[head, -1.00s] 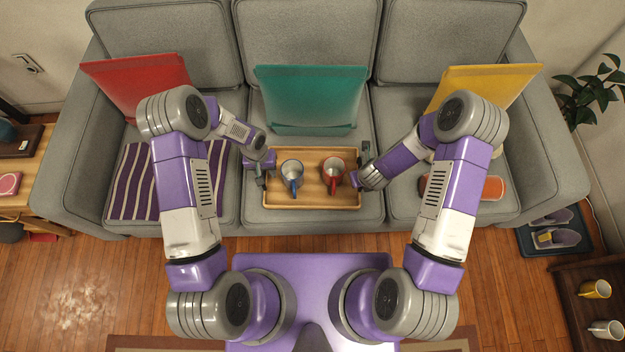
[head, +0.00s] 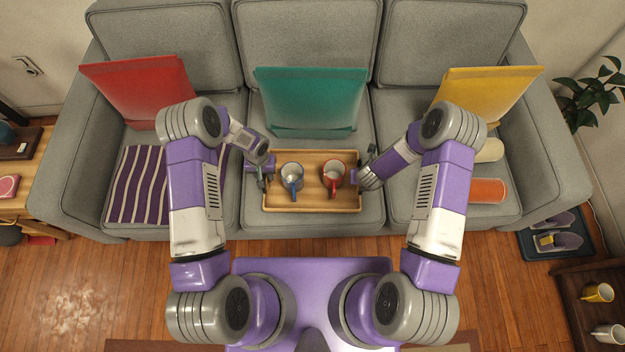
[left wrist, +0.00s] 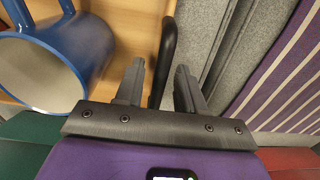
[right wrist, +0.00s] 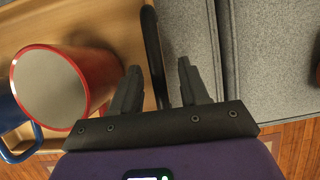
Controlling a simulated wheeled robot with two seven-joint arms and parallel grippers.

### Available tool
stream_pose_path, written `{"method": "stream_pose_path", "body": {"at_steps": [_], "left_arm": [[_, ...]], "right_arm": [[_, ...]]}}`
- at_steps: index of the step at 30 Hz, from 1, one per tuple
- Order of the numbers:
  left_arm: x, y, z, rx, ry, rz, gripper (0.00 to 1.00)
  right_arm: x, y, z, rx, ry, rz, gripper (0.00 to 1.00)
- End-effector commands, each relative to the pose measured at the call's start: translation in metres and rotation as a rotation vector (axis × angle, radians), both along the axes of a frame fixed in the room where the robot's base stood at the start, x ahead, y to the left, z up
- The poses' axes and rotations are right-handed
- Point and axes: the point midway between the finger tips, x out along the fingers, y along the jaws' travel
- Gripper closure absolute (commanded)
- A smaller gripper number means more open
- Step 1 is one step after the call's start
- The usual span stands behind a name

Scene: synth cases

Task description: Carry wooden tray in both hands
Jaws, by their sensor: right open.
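The wooden tray (head: 312,203) lies on the middle seat of the grey sofa. A blue mug (head: 292,177) stands on its left half and a red mug (head: 333,175) on its right half. My left gripper (head: 262,178) is at the tray's left end. In the left wrist view its fingers (left wrist: 160,75) are open, with the dark handle (left wrist: 167,45) between them and gaps visible. My right gripper (head: 367,163) is at the right end. In the right wrist view its fingers (right wrist: 158,75) are open on both sides of the other dark handle (right wrist: 153,45).
A teal cushion (head: 310,100) leans behind the tray. A red cushion (head: 140,90) and a striped cloth (head: 140,185) are on the left seat. Wooden floor lies in front.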

Motion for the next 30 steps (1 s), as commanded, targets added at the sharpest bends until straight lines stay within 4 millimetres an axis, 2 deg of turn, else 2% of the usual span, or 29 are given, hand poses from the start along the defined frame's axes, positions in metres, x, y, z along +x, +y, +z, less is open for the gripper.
{"method": "stream_pose_path", "body": {"at_steps": [1, 6, 17, 24, 26, 30], "left_arm": [[0.000, 0.000, -0.008, 0.000, 0.000, 0.000, 0.62], [0.000, 0.000, -0.023, 0.000, 0.000, 0.000, 0.62], [0.000, 0.000, -0.027, 0.000, -0.002, 0.000, 0.62], [0.000, 0.000, -0.027, 0.000, -0.002, 0.000, 0.98], [0.000, 0.000, -0.027, 0.000, -0.002, 0.000, 1.00], [0.000, 0.000, -0.027, 0.000, -0.002, 0.000, 1.00]], "right_arm": [[0.002, 0.001, -0.008, 0.001, 0.001, 0.001, 0.55], [0.009, 0.000, -0.022, -0.001, 0.000, 0.002, 0.55], [0.010, 0.000, -0.025, 0.000, 0.000, 0.001, 0.55], [0.010, 0.000, -0.025, 0.000, 0.000, 0.001, 0.92], [0.010, 0.000, -0.025, 0.000, 0.000, 0.001, 1.00], [0.010, 0.000, -0.025, 0.000, 0.000, 0.001, 1.00]]}}
